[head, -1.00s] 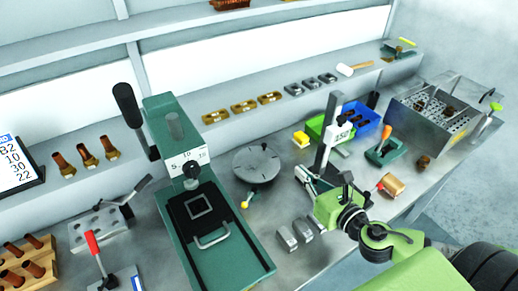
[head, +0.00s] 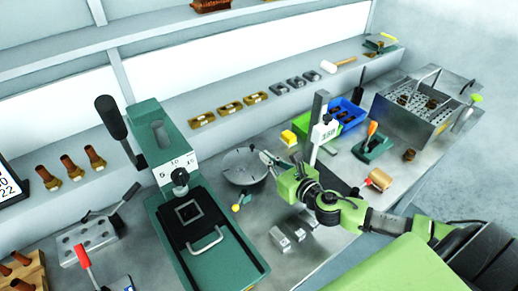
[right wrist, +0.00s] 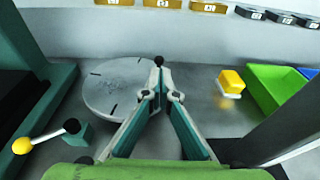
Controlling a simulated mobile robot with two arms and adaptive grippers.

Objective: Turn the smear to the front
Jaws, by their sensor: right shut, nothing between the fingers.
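A round grey disc (head: 240,169) with dark marks lies flat on the bench, right of the green press. It also shows in the right wrist view (right wrist: 112,92), left of the fingers. A black knob (right wrist: 158,62) stands at its right edge. I cannot clearly make out a smear; only faint pale patches show on the disc. My right gripper (head: 266,158) is shut and empty at the disc's right side. In the right wrist view its fingertips (right wrist: 158,97) meet just nearer than the knob; I cannot tell whether they touch it. My left gripper is out of view.
The green press (head: 208,245) stands left of the disc. A yellow-balled lever (head: 237,207) is in front of it. A tall upright post (head: 318,125), a yellow block (head: 288,137) and a green bin (head: 322,126) stand to the right. Metal blocks (head: 281,238) lie in front.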

